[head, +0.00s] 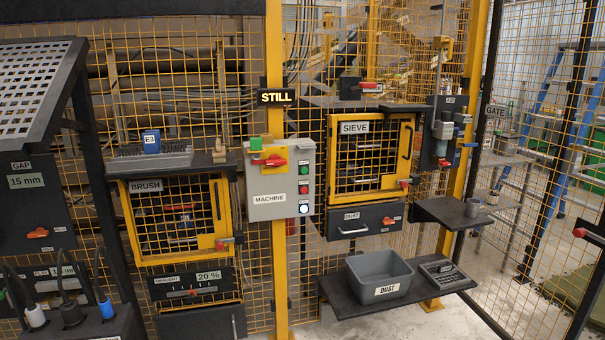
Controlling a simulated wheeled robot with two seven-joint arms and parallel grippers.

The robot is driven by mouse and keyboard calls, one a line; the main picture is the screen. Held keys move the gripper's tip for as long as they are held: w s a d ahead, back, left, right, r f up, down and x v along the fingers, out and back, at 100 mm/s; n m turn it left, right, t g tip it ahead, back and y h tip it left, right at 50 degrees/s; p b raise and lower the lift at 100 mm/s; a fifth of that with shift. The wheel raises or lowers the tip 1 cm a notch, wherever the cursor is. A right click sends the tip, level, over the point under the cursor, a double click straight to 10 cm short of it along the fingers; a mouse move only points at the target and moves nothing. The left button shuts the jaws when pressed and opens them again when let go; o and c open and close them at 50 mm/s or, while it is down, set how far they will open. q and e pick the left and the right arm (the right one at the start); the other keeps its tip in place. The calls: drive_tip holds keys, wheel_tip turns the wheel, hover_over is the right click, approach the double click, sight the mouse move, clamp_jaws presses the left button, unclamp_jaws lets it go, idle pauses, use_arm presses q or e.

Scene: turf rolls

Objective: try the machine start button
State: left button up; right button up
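The grey control box labelled MACHINE (268,199) is fixed to a yellow post in the middle of the head view. Its right side carries a column of buttons: a green button (305,169) at the top, a red button (304,189) below it and a pale, bright button (304,208) at the bottom. The small labels beside them are too small to read. A red handle (270,160) on a yellow plate sits at the box's upper left. A sign above reads STILL (276,97). Neither of my grippers is in view.
Yellow mesh guarding runs across the scene, with closed doors marked BRUSH (147,187) and SIEVE (355,127). A grey DUST bin (379,278) stands on a low shelf (340,298) at lower right. A small shelf (450,212) with a grey cup juts out at right.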

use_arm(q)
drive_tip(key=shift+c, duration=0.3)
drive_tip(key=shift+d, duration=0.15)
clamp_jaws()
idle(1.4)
